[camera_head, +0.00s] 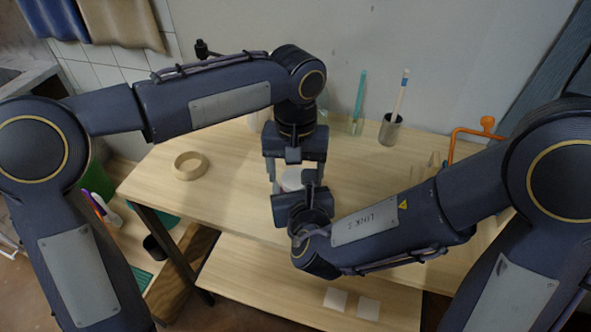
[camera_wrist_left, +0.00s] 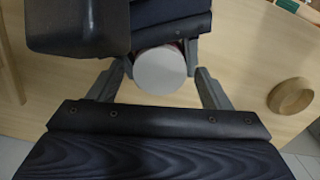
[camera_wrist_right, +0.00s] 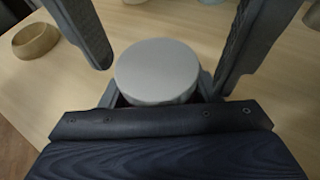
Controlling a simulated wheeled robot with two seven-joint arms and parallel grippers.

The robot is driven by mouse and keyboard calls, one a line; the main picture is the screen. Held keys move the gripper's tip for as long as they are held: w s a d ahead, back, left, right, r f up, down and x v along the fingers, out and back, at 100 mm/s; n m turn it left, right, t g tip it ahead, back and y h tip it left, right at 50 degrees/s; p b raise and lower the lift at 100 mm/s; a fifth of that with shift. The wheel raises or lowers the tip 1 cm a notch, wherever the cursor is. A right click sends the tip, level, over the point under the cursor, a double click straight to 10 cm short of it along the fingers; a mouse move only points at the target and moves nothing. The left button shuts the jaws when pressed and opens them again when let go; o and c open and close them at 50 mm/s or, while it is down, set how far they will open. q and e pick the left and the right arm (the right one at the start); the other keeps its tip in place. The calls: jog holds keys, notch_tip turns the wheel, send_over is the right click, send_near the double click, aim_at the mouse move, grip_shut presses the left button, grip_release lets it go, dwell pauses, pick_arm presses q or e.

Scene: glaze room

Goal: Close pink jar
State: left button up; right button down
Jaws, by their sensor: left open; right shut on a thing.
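A round pale jar (camera_head: 292,180) with a flat grey-white top stands near the middle of the table, between my grippers. Its top shows as a disc in the left wrist view (camera_wrist_left: 160,70) and in the right wrist view (camera_wrist_right: 157,70). No clear pink shows, and I cannot tell whether the disc is a separate lid. My right gripper (camera_wrist_right: 157,92) is shut on the jar's side, just below the disc. My left gripper (camera_wrist_left: 158,85) is open, its fingers spread on either side of the disc and apart from it. The jar's lower body is hidden.
A wooden ring (camera_head: 190,165) lies on the table (camera_head: 225,195) to the left. The table's left part is mostly clear.

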pick_arm(q)
jog(key=shift+w+r, duration=0.1)
jog(key=shift+r, duration=2.2)
jog(key=shift+c, duration=0.2)
jog(key=r+n, duration=0.1)
jog(key=n, duration=0.2)
jog(key=shift+r, duration=0.4)
jog(key=n, duration=0.2)
jog(key=r+n, duration=0.1)
jog(key=shift+r+n, duration=0.3)
jog(key=shift+n, duration=0.1)
jog(key=shift+f, duration=4)
